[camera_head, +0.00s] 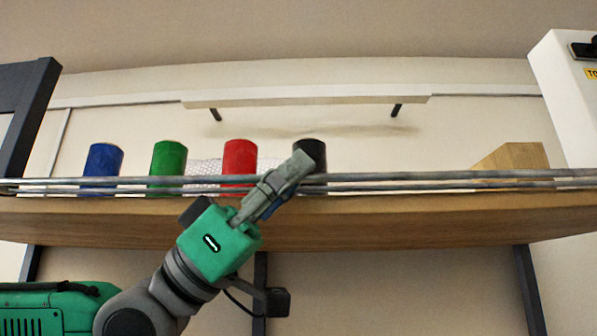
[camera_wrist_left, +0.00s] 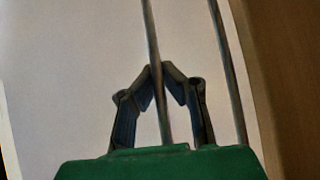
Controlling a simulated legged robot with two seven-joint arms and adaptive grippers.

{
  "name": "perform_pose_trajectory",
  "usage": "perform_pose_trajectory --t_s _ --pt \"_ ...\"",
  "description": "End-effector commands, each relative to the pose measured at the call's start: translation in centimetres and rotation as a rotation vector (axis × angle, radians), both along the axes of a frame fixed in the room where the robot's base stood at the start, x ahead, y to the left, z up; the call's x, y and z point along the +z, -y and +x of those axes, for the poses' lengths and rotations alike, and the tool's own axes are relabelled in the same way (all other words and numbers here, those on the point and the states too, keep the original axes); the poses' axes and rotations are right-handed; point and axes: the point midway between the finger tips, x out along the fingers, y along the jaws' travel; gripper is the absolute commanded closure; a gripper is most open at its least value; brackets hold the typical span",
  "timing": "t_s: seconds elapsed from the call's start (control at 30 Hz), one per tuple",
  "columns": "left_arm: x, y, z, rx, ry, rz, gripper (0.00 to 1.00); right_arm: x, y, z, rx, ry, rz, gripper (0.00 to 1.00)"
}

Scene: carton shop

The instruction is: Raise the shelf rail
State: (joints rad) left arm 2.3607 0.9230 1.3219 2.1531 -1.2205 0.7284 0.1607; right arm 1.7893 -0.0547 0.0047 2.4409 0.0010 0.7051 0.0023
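The shelf rail (camera_head: 420,177) is a pair of thin grey metal bars along the front of the wooden shelf (camera_head: 400,222). My left gripper (camera_head: 303,160) reaches up across the bars in front of the black can. In the left wrist view, the left gripper (camera_wrist_left: 160,70) has its fingertips drawn together with one bar of the rail (camera_wrist_left: 152,30) between them. The other bar stands apart to the right of the fingers. The rail sits low, just above the shelf's front edge. My right gripper is in neither view.
Blue (camera_head: 103,160), green (camera_head: 168,160), red (camera_head: 239,158) and black (camera_head: 312,150) cans stand behind the rail. A wooden block (camera_head: 512,157) stands at the right. A pale ledge (camera_head: 310,96) is on the wall above. A white box (camera_head: 567,90) is at far right.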

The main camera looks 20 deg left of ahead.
Motion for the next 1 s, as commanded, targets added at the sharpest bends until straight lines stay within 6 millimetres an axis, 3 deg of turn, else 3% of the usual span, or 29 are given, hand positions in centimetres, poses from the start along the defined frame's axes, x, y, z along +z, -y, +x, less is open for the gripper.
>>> perform_pose_trajectory --t_s 0.87,0.93,1.0 --pt "-0.16 -0.08 0.29 0.003 -0.006 0.000 1.00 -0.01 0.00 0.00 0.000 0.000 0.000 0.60" --pt "-0.15 -0.07 0.28 0.004 -0.005 0.000 0.75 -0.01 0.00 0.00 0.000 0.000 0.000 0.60" --pt "-0.12 -0.07 0.23 0.003 -0.005 0.000 0.71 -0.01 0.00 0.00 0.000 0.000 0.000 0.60"
